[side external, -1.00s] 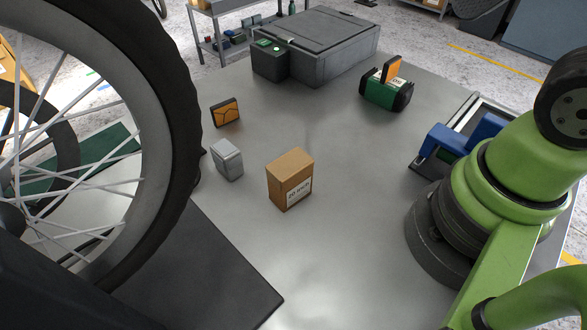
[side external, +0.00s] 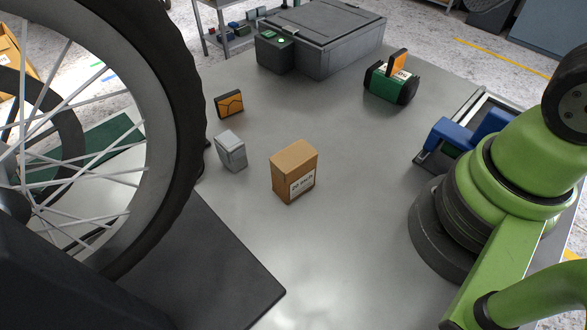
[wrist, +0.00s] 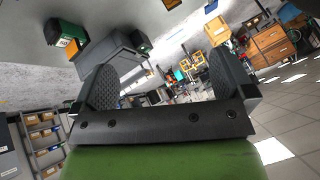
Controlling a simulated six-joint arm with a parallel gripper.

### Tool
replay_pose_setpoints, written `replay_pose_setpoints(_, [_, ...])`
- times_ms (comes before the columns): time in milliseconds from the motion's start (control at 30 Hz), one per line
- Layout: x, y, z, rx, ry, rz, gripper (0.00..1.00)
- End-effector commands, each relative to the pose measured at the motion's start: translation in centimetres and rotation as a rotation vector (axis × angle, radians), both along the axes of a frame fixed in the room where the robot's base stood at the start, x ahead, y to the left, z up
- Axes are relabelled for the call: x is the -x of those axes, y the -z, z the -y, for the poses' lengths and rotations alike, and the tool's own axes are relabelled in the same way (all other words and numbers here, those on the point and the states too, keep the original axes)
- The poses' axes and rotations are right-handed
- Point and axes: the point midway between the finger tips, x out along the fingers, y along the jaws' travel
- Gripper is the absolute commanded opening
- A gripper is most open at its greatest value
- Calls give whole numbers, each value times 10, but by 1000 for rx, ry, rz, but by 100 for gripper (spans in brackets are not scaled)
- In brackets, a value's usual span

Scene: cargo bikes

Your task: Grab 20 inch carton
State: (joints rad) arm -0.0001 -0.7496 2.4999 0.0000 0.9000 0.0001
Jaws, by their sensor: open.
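The 20 inch carton (side external: 294,172) is a small brown box with a white label reading "20 inch". It stands upright on the grey table in the side external view, near the middle. My gripper (wrist: 165,85) shows in the wrist view with two dark textured fingers spread wide and nothing between them. The wrist view looks across the workshop, and the carton is not seen in it. The gripper's fingers are outside the side external view, so its distance to the carton cannot be told.
A silver box (side external: 231,151) and an orange-faced block (side external: 229,104) stand left of the carton, near a large wheel (side external: 180,110). A green and black device (side external: 391,82), a blue fixture (side external: 470,133) and a dark lidded case (side external: 325,38) stand farther off. Table around the carton is clear.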

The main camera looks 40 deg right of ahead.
Motion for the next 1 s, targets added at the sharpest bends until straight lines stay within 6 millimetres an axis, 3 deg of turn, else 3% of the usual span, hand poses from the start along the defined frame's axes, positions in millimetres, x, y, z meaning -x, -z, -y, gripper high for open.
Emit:
replay_pose_setpoints(167, [-12,3,-3,6,-20,-53,100])
replay_pose_setpoints(367, [-53,23,-21,46,-86,-222,100])
replay_pose_setpoints(567, [-93,67,-51,120,-162,-391,100])
replay_pose_setpoints(700, [-110,108,-73,182,-212,-494,100])
replay_pose_setpoints(833, [-117,140,-89,229,-247,-559,100])
replay_pose_setpoints(1000, [-118,163,-98,261,-267,-595,100])
